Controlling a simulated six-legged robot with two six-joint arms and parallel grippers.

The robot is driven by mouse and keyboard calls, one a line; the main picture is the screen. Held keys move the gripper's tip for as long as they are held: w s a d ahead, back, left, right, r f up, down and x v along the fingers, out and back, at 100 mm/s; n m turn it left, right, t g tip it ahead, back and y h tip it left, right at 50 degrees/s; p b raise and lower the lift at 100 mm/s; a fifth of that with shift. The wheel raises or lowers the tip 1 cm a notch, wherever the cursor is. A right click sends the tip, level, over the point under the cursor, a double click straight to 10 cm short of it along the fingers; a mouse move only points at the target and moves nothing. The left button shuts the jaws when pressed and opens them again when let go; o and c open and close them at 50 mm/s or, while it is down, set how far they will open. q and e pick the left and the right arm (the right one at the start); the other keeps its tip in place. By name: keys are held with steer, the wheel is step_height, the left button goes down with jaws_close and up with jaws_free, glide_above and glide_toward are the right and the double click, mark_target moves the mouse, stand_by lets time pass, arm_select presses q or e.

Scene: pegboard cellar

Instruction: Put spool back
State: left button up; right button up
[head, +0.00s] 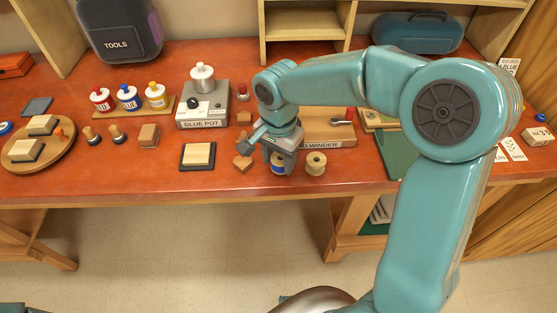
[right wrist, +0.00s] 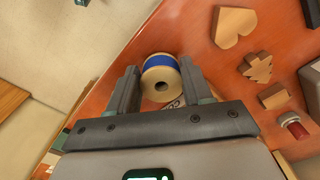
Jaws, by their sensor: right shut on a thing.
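My right gripper (head: 281,162) reaches down to the front edge of the red-brown bench. It is shut on a pale spool with a blue band (head: 277,168). In the right wrist view the blue-banded spool (right wrist: 161,72) sits between the two fingers of the gripper (right wrist: 158,88). A second spool, plain tan (head: 316,163), stands upright just right of the gripper. Behind them is a wooden winder (head: 325,128) with a red-knobbed crank; its label reads "D-WINDER", the start hidden by my arm. My left gripper is not in view.
Wooden pieces, one heart-shaped (right wrist: 234,26), lie near the gripper. A dark-framed block (head: 198,156), a glue pot stand (head: 203,120) and several paint bottles on a rack (head: 133,109) are to the left. A green mat (head: 397,155) lies right, partly behind my arm.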

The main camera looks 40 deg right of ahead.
mark_target(278, 161)
steer(key=shift+f, duration=0.55)
steer(key=shift+f, duration=0.1)
steer(key=o, duration=1.1)
step_height(278, 161, up, 12)
steer(key=shift+r+p, duration=0.15)
steer(key=shift+p, duration=0.3)
